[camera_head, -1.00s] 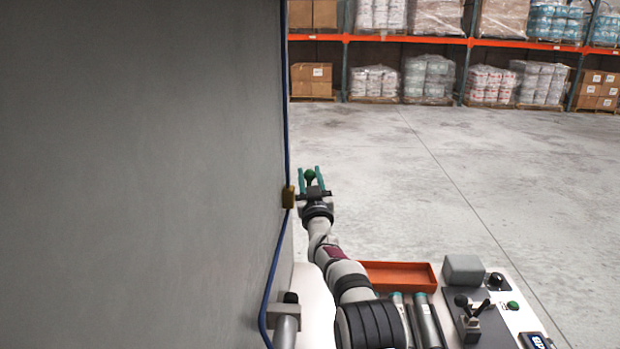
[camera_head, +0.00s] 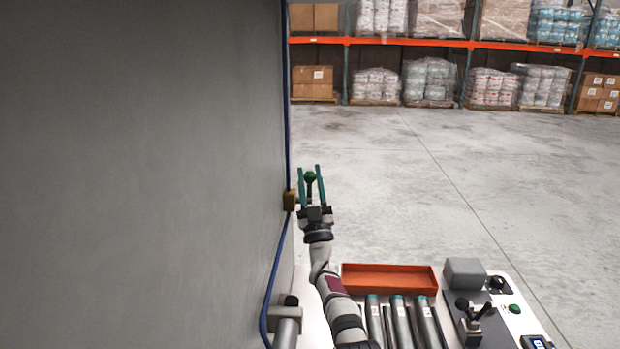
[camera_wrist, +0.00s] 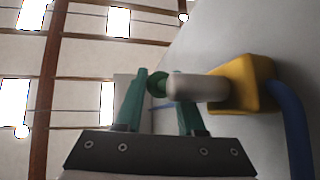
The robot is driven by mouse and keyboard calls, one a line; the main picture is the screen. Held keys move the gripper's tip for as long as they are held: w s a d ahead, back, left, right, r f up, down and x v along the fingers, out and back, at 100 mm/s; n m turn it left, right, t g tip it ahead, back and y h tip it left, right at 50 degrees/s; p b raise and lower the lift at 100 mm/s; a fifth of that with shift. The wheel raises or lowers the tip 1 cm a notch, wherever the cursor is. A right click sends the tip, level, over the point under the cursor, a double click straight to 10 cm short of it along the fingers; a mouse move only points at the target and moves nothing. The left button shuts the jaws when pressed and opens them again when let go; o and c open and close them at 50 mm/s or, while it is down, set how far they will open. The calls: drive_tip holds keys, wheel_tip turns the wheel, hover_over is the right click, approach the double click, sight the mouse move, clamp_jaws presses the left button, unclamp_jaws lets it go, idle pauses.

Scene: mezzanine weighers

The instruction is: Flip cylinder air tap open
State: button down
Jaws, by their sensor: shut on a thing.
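The air tap's yellow-brass body (camera_head: 290,200) sits at the edge of the grey wall, on a blue hose. In the wrist view the yellow body (camera_wrist: 243,85) is at right, with a pale grey stem (camera_wrist: 198,88) reaching left to a green ball knob (camera_wrist: 157,86). My gripper (camera_head: 310,170) has its teal fingers on either side of the green knob (camera_head: 309,177) and is shut on the tap's handle. The exact contact is partly hidden by the near finger in the wrist view.
The grey wall (camera_head: 140,170) fills the left, close to my gripper. The blue hose (camera_head: 276,265) runs down the wall edge. Below right stand an orange tray (camera_head: 390,290), grey cylinders and a control panel. Open concrete floor (camera_head: 450,170) lies to the right.

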drive_tip(key=shift+r, duration=0.1)
drive_tip(key=c, duration=0.8)
unclamp_jaws()
drive_tip(key=v, duration=1.6)
